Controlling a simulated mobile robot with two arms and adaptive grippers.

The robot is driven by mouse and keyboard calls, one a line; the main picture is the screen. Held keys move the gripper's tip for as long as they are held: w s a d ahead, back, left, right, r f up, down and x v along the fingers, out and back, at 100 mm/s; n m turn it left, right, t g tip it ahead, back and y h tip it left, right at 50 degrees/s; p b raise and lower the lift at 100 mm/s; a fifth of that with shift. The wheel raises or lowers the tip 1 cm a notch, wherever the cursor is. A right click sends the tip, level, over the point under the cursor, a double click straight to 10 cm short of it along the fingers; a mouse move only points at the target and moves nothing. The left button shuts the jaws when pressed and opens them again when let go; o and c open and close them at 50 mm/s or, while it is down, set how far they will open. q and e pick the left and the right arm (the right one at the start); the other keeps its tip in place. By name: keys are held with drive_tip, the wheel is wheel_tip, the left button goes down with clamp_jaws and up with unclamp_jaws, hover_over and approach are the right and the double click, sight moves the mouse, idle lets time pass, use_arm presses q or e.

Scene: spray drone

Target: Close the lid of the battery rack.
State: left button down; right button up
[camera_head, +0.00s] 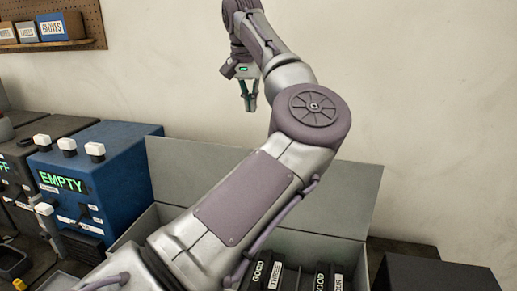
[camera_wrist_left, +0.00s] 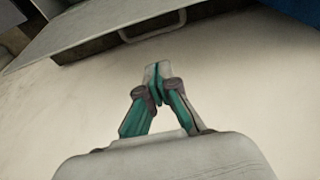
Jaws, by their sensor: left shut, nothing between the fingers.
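The battery rack is a grey box (camera_head: 142,226) on the bench, mostly hidden behind my left arm. Its lid (camera_head: 350,195) stands open and upright at the back, near the wall. Black batteries (camera_head: 275,278) labelled GOOD stand inside. My left gripper (camera_head: 249,103) is shut and empty, pointing down above the lid's top edge and apart from it. In the left wrist view, the closed fingertips (camera_wrist_left: 157,75) show in front of the pale wall. A grey panel with a bar handle (camera_wrist_left: 152,26), likely the lid, lies beyond them. My right gripper is not in view.
A blue device (camera_head: 110,170) with an EMPTY display and white knobs stands left of the rack. A dark box (camera_head: 435,275) stands at its right. A shelf with labelled boxes (camera_head: 52,27) hangs on the pegboard at upper left. The wall area around the gripper is clear.

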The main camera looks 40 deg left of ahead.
use_arm(q)
drive_tip(key=w+p+x, duration=0.1)
drive_tip(key=p+x, duration=0.2)
drive_tip(key=x, duration=0.8)
drive_tip(key=s, duration=0.1)
drive_tip(key=s+d, duration=0.1)
drive_tip(key=s+d+p, duration=0.1)
drive_tip(key=shift+s+r, duration=0.25)
drive_tip(key=shift+s, duration=0.15)
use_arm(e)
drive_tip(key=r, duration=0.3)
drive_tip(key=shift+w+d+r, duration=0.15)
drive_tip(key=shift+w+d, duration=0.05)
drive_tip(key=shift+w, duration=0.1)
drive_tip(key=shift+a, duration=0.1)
